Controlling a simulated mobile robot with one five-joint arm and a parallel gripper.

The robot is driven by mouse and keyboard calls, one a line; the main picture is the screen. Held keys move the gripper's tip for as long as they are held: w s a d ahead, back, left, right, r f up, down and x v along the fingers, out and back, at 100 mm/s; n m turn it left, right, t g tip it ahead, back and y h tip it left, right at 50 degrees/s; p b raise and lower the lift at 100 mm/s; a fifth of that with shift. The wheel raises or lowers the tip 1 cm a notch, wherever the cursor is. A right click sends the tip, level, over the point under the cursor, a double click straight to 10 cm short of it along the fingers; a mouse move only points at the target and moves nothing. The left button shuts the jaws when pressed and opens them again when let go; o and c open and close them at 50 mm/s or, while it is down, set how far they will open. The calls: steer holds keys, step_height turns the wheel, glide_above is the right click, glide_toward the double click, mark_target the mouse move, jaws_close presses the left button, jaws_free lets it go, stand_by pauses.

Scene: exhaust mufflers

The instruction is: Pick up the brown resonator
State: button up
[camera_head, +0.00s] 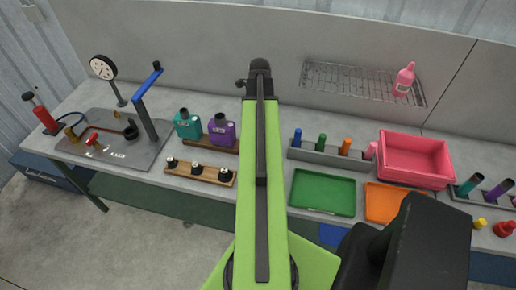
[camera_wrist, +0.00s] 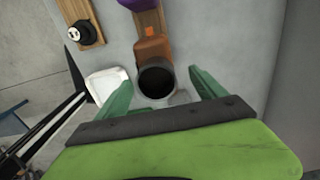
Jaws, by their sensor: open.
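The brown resonator (camera_wrist: 152,48) shows in the wrist view, with a dark round pipe opening (camera_wrist: 156,80) facing the camera. It stands on a wooden strip, just beyond my gripper. My gripper (camera_wrist: 161,80) is open, with one green finger on each side of the pipe opening. I cannot tell whether either finger touches it. In the head view my green arm hides the brown resonator and my fingers are not clear.
A purple resonator (camera_head: 222,130) and a teal one (camera_head: 188,124) stand left of my arm. A wooden rail (camera_head: 200,172) with black round parts lies in front. A green tray (camera_head: 323,192) and pink bin (camera_head: 415,158) are to the right. A white item (camera_wrist: 107,82) lies beside the left finger.

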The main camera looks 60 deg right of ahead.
steer(key=f+b, duration=0.1)
steer(key=f, duration=0.1)
steer(key=f+b, duration=0.1)
steer(key=b, duration=0.1)
steer(key=f+b, duration=0.2)
steer(key=shift+a+f, duration=0.25)
steer(key=shift+f, duration=0.1)
steer(key=shift+c, duration=0.3)
jaws_close()
